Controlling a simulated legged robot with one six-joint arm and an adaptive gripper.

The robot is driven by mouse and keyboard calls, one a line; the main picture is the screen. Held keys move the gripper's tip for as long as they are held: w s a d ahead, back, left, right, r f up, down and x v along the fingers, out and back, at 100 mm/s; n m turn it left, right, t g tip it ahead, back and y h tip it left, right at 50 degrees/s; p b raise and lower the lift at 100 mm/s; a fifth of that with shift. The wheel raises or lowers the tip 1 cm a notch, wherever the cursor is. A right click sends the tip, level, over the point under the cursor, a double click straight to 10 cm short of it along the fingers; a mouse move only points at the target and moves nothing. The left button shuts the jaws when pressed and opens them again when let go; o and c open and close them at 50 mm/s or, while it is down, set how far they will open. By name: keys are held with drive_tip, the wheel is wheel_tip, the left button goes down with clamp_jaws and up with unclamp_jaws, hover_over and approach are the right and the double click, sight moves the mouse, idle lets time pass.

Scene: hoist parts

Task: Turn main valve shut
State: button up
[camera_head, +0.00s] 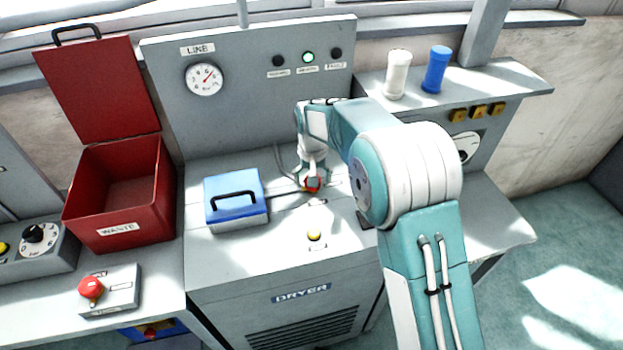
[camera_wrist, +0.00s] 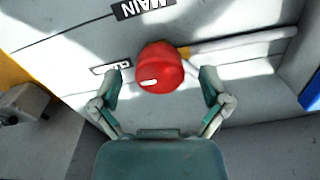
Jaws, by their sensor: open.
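The main valve has a red knob (camera_wrist: 160,68), seen close up in the wrist view beside a black plate reading MAIN (camera_wrist: 142,8). My gripper (camera_wrist: 160,85) is open, with one finger on each side of the red knob and a visible gap at both sides. A small label (camera_wrist: 110,66) lies left of the knob, only partly readable.
A blue box with a black handle (camera_head: 236,204) stands just left of my gripper. An open red WASTE bin (camera_head: 125,210) is farther left. A yellow button (camera_head: 314,236) lies in front. The LINE gauge panel (camera_head: 250,110) rises behind. White and blue cylinders (camera_head: 436,70) stand back right.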

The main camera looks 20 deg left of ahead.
wheel_tip(320, 180, up, 12)
drive_tip(key=shift+a+f, duration=0.15)
drive_tip(key=shift+f, duration=0.1)
idle(0.3)
